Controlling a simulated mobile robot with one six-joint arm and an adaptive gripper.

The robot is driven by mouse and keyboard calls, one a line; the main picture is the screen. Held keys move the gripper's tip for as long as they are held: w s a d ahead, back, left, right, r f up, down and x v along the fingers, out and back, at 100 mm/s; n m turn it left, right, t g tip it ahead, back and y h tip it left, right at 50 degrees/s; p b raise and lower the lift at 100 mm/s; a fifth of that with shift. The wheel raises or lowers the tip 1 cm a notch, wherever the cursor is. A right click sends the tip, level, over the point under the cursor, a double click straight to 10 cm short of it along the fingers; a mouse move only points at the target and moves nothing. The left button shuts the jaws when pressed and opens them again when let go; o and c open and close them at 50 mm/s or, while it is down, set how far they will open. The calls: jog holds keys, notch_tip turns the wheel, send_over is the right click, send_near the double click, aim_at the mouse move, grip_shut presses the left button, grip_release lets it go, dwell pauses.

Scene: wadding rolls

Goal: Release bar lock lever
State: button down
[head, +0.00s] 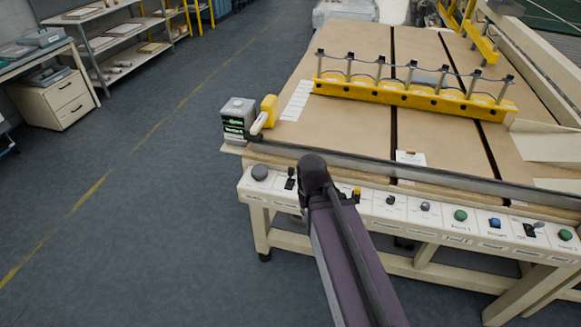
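A lever with a pale handle (259,123) sits at the left end of the long metal bar (350,161), beside a yellow block (269,107). It looks like the bar lock lever; its label is not readable. The handle slants down to the left from the block, and its lower end is close to a dark part at the bar's end. My purple arm rises from the bottom to a dark joint in front of the control panel, right of and below the lever. My gripper is not visible, and I see nothing touching the lever.
A grey box with a green display (238,120) stands just left of the lever. The control panel (374,205) with knobs and buttons runs along the table front. A yellow beam with upright posts (410,94) lies across the table (345,125). The floor at left is clear.

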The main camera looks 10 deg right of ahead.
aim_at(293, 164)
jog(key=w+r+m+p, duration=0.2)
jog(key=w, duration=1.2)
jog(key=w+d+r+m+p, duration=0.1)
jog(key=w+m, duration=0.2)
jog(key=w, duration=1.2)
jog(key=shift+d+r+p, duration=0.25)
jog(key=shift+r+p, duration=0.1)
jog(key=shift+p, duration=0.05)
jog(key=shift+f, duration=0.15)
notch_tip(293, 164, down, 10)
jog(key=b, duration=1)
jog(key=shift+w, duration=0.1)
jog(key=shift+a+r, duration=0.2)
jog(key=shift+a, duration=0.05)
